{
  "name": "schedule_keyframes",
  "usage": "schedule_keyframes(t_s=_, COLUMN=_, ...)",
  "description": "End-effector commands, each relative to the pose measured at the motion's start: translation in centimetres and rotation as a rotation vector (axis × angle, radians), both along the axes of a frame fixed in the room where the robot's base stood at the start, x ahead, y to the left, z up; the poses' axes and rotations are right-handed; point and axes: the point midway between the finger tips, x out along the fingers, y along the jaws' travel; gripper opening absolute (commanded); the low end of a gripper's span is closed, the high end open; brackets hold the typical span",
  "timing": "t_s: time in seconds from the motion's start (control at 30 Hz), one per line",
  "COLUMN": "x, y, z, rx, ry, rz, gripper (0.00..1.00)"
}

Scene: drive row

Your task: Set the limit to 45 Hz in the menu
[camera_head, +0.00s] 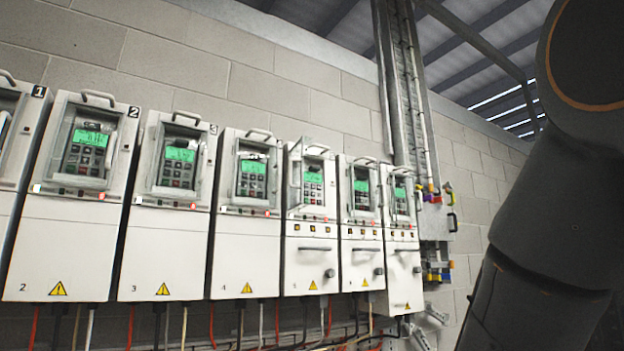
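A row of several white drives hangs on the wall. Drive 2 (70,240), drive 3 (165,245) and drive 4 (245,255) each have a keypad with a lit green screen, framed by a cover with a handle on top. The drive to the right of drive 4 (310,265) has a green screen (313,178) too, and its cover (295,182) appears swung out to the left. Two narrower-looking drives (361,262) (402,270) follow to the right. The screen text is too small to read. My gripper is out of view; only my dark arm fills the right side.
Part of drive 1 (8,145) shows at the left edge. A vertical cable tray (405,90) and a grey box with coloured parts (435,225) stand right of the row. Coloured cables (270,325) run below the drives. Several drives show small red lights.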

Motion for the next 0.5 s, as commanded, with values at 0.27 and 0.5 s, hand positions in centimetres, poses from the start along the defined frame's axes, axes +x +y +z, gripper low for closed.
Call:
schedule_keyframes(t_s=0.27, x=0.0, y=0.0, z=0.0, rx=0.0, ry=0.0, rz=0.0, gripper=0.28)
schedule_keyframes(t_s=0.5, x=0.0, y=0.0, z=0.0, rx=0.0, ry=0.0, rz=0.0, gripper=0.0)
